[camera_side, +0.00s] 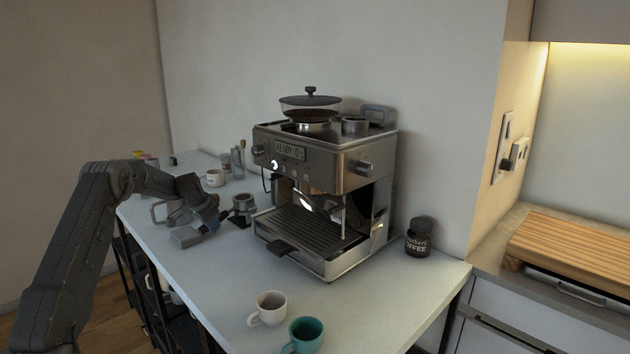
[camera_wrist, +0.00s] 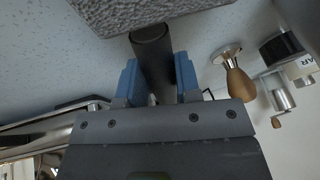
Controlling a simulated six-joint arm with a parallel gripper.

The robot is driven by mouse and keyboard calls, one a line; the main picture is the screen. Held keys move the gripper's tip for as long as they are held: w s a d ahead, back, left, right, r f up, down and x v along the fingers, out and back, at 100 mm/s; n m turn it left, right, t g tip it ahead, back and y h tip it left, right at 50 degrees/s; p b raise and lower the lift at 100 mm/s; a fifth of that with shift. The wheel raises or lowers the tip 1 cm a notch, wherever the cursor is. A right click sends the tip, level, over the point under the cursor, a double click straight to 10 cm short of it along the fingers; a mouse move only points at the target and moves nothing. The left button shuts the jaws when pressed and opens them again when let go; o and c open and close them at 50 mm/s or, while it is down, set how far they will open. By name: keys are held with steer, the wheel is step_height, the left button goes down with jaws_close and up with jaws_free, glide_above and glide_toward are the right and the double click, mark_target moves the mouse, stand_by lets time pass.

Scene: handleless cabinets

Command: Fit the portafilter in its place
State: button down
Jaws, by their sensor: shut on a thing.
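My gripper (camera_wrist: 157,75) has its blue fingers shut on a dark cylindrical handle (camera_wrist: 152,48), which looks like the portafilter's handle. The rest of the portafilter is hidden or unclear in the wrist view. In the side view, my gripper (camera_side: 198,226) is low over the counter, left of the espresso machine (camera_side: 325,160). A round metal and dark piece (camera_side: 242,203) is just right of the gripper; I cannot tell whether it belongs to the held portafilter. The machine's brewing area is under its front panel, above the drip tray (camera_side: 305,228). Its display reads READY.
A grey speckled block (camera_wrist: 125,12) is close beyond the handle. A wooden-handled tool (camera_wrist: 238,82) is right of it. A white mug (camera_side: 269,308) and teal mug (camera_side: 306,334) stand at the front, a coffee jar (camera_side: 418,240) at right. A dark tab (camera_side: 281,248) juts from the tray.

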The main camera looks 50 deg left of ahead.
steer(key=shift+r, duration=2.3)
steer(key=s+d+r+m+h, duration=0.1)
steer(key=s+d+r+m, duration=0.1)
steer(key=d, duration=0.5)
steer(key=s+d+r+m+h, duration=0.1)
steer(key=s+d+r+m, duration=0.1)
steer(key=d, duration=0.5)
steer(key=s+d+r+m+h, duration=0.1)
steer(key=s+d+r+m, duration=0.1)
steer(key=d, duration=0.6)
steer(key=shift+s+r+m, duration=0.3)
steer(key=shift+r+m, duration=0.55)
steer(key=shift+m, duration=0.15)
steer(key=shift+d, duration=0.1)
steer(key=w, duration=0.6)
steer(key=shift+w, duration=0.25)
